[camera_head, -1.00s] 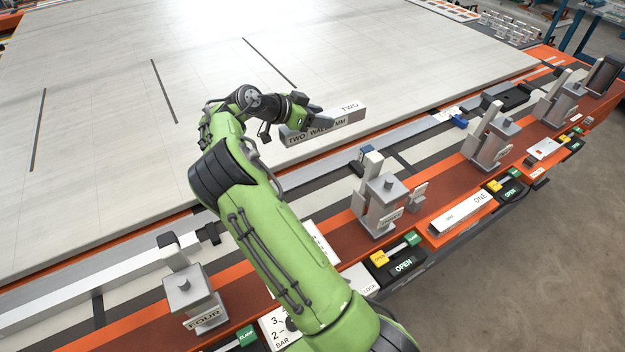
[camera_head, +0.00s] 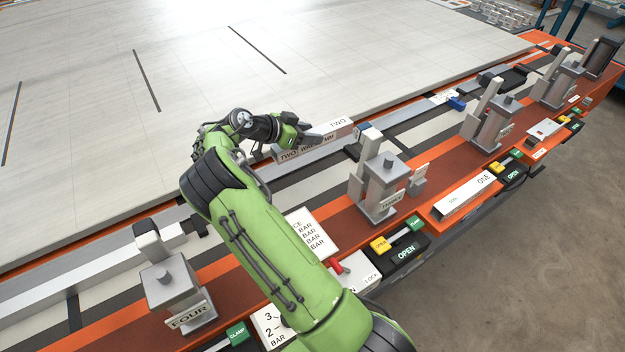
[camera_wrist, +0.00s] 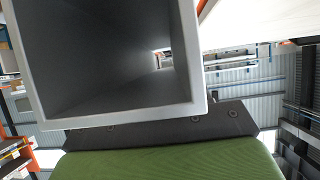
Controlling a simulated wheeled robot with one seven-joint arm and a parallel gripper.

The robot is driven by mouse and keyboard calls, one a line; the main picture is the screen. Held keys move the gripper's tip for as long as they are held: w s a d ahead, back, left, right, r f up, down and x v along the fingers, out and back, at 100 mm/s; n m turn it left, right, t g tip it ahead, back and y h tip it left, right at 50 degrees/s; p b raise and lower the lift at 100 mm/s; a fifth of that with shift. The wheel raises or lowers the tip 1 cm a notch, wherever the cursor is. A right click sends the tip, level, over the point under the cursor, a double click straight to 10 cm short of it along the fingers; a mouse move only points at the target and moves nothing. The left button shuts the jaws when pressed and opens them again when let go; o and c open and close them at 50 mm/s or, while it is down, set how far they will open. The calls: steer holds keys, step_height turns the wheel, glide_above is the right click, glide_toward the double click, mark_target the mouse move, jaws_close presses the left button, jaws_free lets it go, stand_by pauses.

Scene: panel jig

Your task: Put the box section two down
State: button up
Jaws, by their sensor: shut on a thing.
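Box section two (camera_head: 335,128) is a grey hollow bar marked "TWO" on its top and side. It lies along the front edge of the pale panel (camera_head: 200,60) in the head view. My gripper (camera_head: 304,136) is shut on it from the left; its fingertips are partly hidden. In the wrist view the open square end of the box section (camera_wrist: 200,70) fills the upper left, and I look through its hollow. Whether the bar touches the surface below it, I cannot tell.
Grey clamp posts, one marked "THREE" (camera_head: 380,190) and one "FOUR" (camera_head: 175,290), stand along the orange rail. The panel top is clear.

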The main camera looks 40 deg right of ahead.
step_height(320, 180, down, 11)
steer(key=shift+f+b, duration=0.1)
steer(key=shift+b, duration=0.9)
steer(key=o, duration=1.3)
steer(key=shift+c, duration=0.2)
